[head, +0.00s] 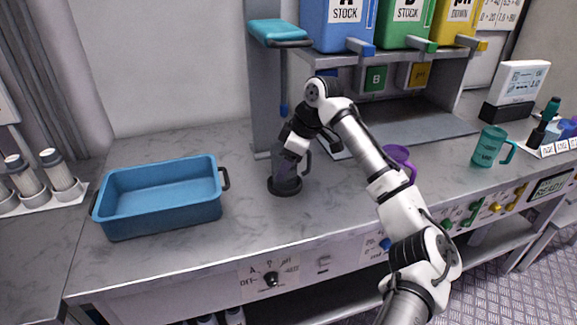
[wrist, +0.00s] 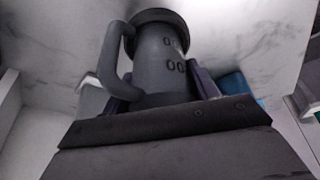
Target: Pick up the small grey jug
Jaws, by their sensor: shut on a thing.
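The small grey jug (head: 287,181) is upright at the middle of the counter, below the teal-topped post. Its wide dark foot appears to be on the counter; I cannot tell whether there is a gap under it. My gripper (head: 288,158) reaches down on it from above and hides much of its upper part. In the wrist view the jug (wrist: 166,68) stands between the two fingers of my gripper (wrist: 160,90), which are shut on its body. Its handle (wrist: 111,55) sticks out to the left there, and dark marks show on its side.
A blue tray (head: 160,222) lies to the left. A purple mug (head: 398,155) is close behind my arm, and a teal jug (head: 489,147) stands farther right. A shelf with blue, green and yellow containers (head: 400,52) rises behind. The counter between tray and grey jug is clear.

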